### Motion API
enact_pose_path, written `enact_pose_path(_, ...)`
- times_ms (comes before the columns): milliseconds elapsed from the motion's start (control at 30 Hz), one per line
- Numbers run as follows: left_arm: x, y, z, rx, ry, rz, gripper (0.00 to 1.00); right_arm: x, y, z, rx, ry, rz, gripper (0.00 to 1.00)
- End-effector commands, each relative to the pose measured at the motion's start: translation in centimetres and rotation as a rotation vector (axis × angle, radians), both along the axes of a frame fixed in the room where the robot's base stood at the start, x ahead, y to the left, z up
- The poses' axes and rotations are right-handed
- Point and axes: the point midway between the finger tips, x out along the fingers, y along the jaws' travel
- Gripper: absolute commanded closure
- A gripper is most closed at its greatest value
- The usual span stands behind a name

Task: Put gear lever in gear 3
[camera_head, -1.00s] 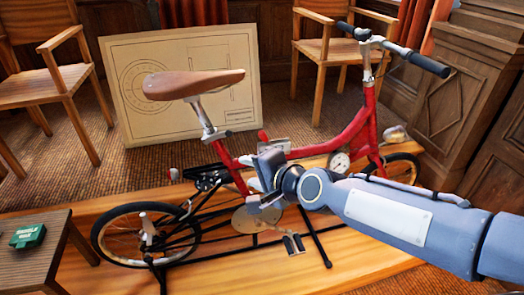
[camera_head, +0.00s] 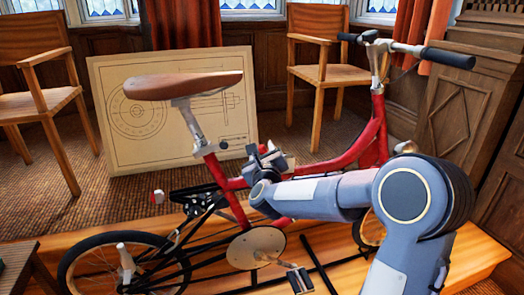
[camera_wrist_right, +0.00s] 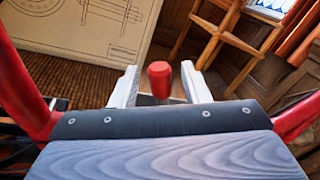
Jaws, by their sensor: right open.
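A red bicycle (camera_head: 372,145) with a brown saddle (camera_head: 185,85) stands on a wooden platform. A red lever knob (camera_wrist_right: 160,78), apparently the gear lever, stands up between the fingers of my right gripper (camera_wrist_right: 161,86) in the right wrist view. The fingers are open, one on each side, with visible gaps to the knob. Gear markings are not visible. My left gripper is not in view.
The saddle and its post rise close to the left of the right gripper. The handlebar (camera_head: 437,54) is at upper right. A drawing board (camera_head: 108,160) leans behind, between two wooden chairs. The crank disc (camera_head: 257,248) is below.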

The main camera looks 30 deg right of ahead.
Motion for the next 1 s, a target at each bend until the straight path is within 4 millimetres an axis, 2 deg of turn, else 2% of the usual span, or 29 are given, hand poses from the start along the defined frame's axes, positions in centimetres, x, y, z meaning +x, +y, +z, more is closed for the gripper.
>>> enact_pose_path(133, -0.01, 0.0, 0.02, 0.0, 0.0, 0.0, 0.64, 1.07, -0.54, 0.01, 0.0, 0.0, 0.0, 0.58)
enact_pose_path(433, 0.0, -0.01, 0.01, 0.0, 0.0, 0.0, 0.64, 1.25, -0.61, -0.01, -0.001, 0.001, 0.001, 0.59)
enact_pose_path(733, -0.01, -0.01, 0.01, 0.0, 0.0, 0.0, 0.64, 1.24, -0.59, 0.0, -0.001, 0.0, 0.001, 0.99)
enact_pose_path(1000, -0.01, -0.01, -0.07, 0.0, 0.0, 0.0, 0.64, 1.22, -0.61, -0.01, 0.001, 0.0, 0.001, 1.0)
